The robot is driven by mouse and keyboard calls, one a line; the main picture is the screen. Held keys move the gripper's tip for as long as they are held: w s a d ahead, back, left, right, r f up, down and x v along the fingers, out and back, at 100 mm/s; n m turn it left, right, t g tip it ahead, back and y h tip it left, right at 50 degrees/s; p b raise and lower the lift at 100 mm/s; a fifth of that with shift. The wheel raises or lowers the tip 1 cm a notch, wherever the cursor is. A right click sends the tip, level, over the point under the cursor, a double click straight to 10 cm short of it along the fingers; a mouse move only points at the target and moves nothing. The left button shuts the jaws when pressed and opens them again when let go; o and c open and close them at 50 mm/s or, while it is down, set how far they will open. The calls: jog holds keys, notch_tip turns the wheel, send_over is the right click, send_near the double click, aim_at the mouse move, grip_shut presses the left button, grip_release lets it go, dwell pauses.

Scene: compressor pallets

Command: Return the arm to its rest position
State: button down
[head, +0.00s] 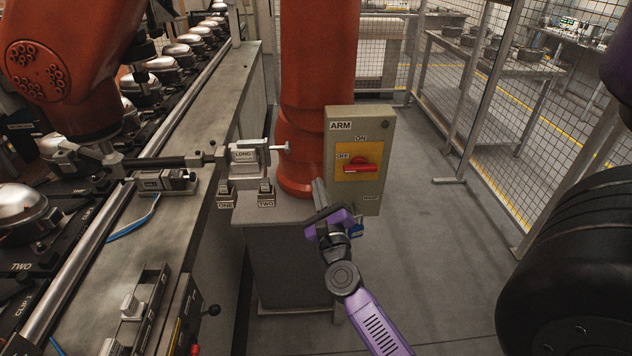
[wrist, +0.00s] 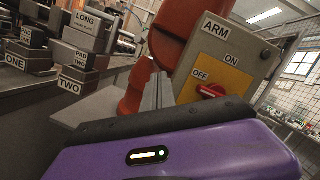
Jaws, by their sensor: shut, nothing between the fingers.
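My gripper (head: 318,192) is purple and black, with its grey fingers together and nothing between them. In the head view it is raised in front of the orange column, just left of the lower part of the ARM switch box (head: 374,140). In the wrist view the fingers (wrist: 158,92) point toward the orange column, with the ARM box (wrist: 222,62) to their right. The red switch handle (head: 361,168) lies roughly level, its left end by the OFF label. I cannot tell whether the gripper touches the box.
A block labelled LONG (head: 250,156) and pads ONE and TWO (head: 266,192) sit left of my gripper. A conveyor line (head: 160,130) with domed compressors runs along the left. An orange robot arm (head: 75,60) hangs over it. Mesh fencing (head: 540,120) stands right; open floor (head: 440,240) lies between.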

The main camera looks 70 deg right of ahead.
jog(key=shift+a, duration=0.1)
dwell(0.7)
jog(key=s+a+r+n+t+y, duration=0.2)
jog(key=a+n+t+y, duration=0.55)
jog(key=a+n, duration=1.7)
jog(key=s+a+f+n+g+y, duration=0.2)
jog(key=s+a+n+g+y, duration=0.1)
jog(key=s+a+n+y, duration=0.7)
jog(key=s+a+n, duration=0.4)
jog(key=a+n, duration=0.2)
jog(key=shift+f, duration=0.2)
